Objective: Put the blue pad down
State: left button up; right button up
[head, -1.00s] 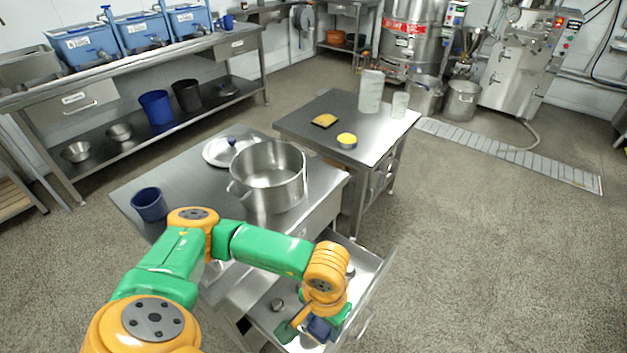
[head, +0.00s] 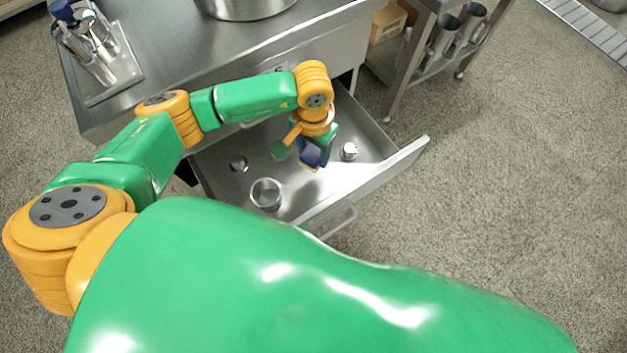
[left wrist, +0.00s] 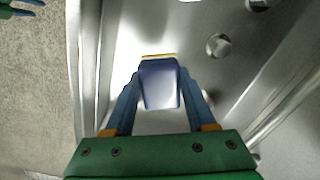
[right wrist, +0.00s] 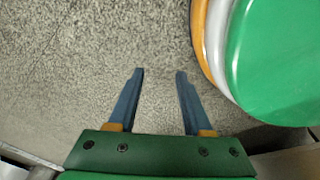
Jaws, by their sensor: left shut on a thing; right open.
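The blue pad (left wrist: 159,84) is between the two fingers of my left gripper (left wrist: 160,92) in the left wrist view. A thin yellow edge shows at its far end. In the head view the blue pad (head: 311,156) hangs with my left gripper (head: 315,150) over the open drawer (head: 370,177). I cannot tell how high it is above the drawer floor. My right gripper (right wrist: 158,75) is open and empty above the speckled floor in the right wrist view. It is hidden in the head view.
The drawer holds a metal cup (head: 266,194) and small round metal pieces (head: 349,151). The steel table (head: 180,55) above carries a pot (head: 245,8) and a tray (head: 110,85) of metal tools. A second steel table with a lower shelf (head: 400,50) stands to the right.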

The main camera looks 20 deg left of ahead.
aim_at(313, 178)
pick_arm(q)
jog(key=f+b, duration=0.2)
jog(key=f, duration=0.7)
jog(key=shift+s, duration=0.2)
jog(key=shift+f, duration=0.25)
pick_arm(e)
jog(key=shift+w+a+f, duration=0.65)
jog(key=shift+w+a, duration=0.2)
jog(key=shift+a, duration=0.05)
pick_arm(q)
jog(key=shift+f, duration=0.15)
jog(key=o, duration=1.2)
notch_tip(313, 178, up, 12)
jog(key=p, duration=0.3)
jog(key=shift+w+f, duration=0.1)
jog(key=shift+f, duration=0.05)
jog(key=shift+r, duration=0.35)
pick_arm(e)
jog(key=shift+s+d+r, duration=0.3)
jog(key=shift+s+r, duration=0.15)
jog(key=shift+s, duration=0.15)
jog(key=shift+s+d+r, duration=0.25)
jog(key=shift+s+r, duration=0.2)
jog(key=shift+s, duration=0.15)
jog(key=shift+s, duration=0.1)
